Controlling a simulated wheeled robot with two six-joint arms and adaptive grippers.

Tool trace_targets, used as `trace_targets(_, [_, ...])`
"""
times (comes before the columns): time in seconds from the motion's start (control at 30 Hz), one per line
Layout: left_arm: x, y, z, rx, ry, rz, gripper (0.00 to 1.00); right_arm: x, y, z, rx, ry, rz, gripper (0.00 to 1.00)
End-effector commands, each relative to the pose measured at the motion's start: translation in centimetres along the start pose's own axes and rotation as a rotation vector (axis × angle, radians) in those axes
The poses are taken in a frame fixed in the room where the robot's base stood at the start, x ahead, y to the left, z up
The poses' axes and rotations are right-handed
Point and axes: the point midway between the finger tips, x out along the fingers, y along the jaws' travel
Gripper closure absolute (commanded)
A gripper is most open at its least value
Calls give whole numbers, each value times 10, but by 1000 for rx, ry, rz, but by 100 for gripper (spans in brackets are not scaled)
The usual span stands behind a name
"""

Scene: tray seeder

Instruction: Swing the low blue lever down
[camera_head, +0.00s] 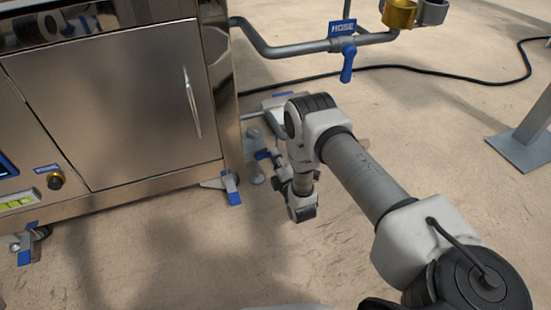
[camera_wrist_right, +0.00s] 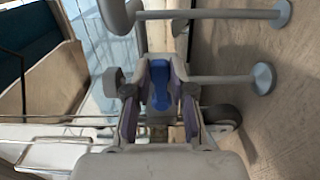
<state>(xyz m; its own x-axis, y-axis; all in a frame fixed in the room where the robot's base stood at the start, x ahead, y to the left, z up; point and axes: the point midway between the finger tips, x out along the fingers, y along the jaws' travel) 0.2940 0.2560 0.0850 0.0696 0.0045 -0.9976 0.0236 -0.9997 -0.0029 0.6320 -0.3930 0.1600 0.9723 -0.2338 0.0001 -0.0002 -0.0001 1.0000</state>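The low blue lever (camera_head: 263,155) sits near the floor beside the right foot of the steel cabinet, on a low pipe partly hidden by my right arm. In the right wrist view the blue lever (camera_wrist_right: 160,85) stands between the two fingers of my right gripper (camera_wrist_right: 161,100). The fingers are apart, one on each side of it, and I see no clear grip on it. In the head view my right gripper (camera_head: 274,162) is small and reaches left to the lever. My left gripper is not in view.
A steel cabinet (camera_head: 150,110) fills the left, with blue-pedalled casters (camera_head: 231,188) below. A higher pipe (camera_head: 285,49) carries another blue handle (camera_head: 347,64) under a HOSE label. Low grey pipes with round floor flanges (camera_wrist_right: 264,78) lie close to the gripper. Floor at front is clear.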

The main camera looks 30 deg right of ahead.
Motion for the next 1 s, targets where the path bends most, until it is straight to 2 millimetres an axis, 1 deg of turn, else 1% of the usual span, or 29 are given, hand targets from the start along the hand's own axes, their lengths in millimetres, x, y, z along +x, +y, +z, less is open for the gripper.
trace_targets(0.37, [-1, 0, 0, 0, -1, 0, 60, 0, -1, 0, 10, 0, 0, 100])
trace_targets(0.57, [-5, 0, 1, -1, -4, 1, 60, 0, -3, 0, 68, 1, -1, 100])
trace_targets(0.77, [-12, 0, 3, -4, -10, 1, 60, 0, -8, -2, 191, 2, -2, 100])
trace_targets(1.0, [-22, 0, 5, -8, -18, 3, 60, -1, -18, -4, 403, 1, -2, 100])
